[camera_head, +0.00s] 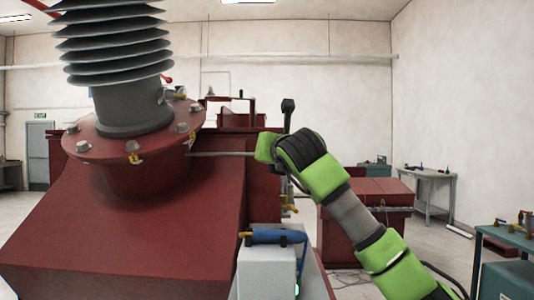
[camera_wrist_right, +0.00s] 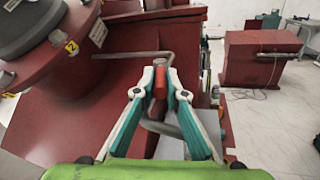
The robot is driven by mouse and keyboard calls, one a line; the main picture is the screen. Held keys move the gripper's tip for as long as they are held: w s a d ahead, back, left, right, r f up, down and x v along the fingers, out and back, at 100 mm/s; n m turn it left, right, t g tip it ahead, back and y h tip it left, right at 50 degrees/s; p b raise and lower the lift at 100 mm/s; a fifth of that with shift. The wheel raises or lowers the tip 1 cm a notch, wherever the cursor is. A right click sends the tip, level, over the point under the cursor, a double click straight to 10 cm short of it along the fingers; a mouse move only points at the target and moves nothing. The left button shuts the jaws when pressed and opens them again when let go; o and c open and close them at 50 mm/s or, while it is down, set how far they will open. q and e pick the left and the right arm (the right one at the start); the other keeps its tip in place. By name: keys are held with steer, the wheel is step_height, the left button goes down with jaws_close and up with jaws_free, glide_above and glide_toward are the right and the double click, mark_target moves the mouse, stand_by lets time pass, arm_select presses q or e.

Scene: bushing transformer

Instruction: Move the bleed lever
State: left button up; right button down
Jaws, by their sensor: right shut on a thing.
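In the right wrist view, my right gripper (camera_wrist_right: 160,82) has its two teal and white fingers closed on a small red handle (camera_wrist_right: 160,84), which I take to be the bleed lever. The fingers hide part of the handle. In the head view the green right arm reaches to the end of this pipe (camera_head: 222,154), and the arm hides the fingers and the handle. My left gripper is not in view.
The grey ribbed bushing (camera_head: 115,50) stands on a bolted red flange (camera_head: 140,140) at the left of the head view. A grey box with a blue cylinder (camera_head: 275,236) is below the arm. Workbenches stand at the right; open floor lies between.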

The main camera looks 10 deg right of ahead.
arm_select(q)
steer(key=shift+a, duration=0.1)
arm_select(e)
steer(key=c, duration=2)
jaws_free()
steer(key=shift+c, duration=0.2)
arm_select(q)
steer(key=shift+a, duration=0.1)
arm_select(e)
steer(key=shift+w+a, duration=0.1)
steer(key=shift+s, duration=0.55)
steer(key=s, duration=1.1)
